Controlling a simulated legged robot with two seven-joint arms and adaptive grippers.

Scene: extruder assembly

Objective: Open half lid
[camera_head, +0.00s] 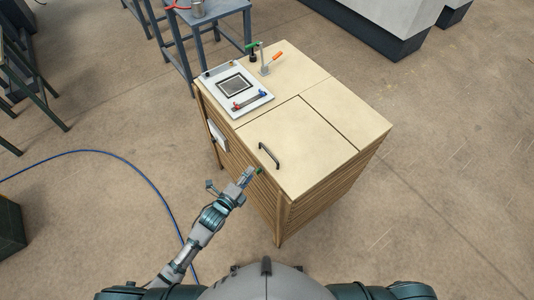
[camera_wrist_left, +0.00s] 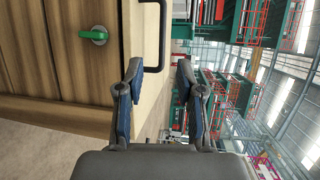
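The half lid (camera_head: 300,140) is the light wooden front-left panel on top of the slatted wooden cabinet (camera_head: 330,188), and it lies flat and closed. A black bar handle (camera_head: 268,155) stands on it near its left edge. My left gripper (camera_head: 251,174) is beside the cabinet's near left side, just short of the handle. In the left wrist view the gripper (camera_wrist_left: 158,68) is open with nothing between its fingers. The black handle (camera_wrist_left: 162,35) shows ahead, between the fingertips in the picture; contact cannot be seen. My right gripper is not in view.
A green lever (camera_wrist_left: 93,35) sits on the cabinet's slatted side near the gripper. A white panel (camera_head: 236,88) with a dark square screen lies on the cabinet's back left, with orange and green levers behind it. A blue hose (camera_head: 110,153) lies on the floor at left.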

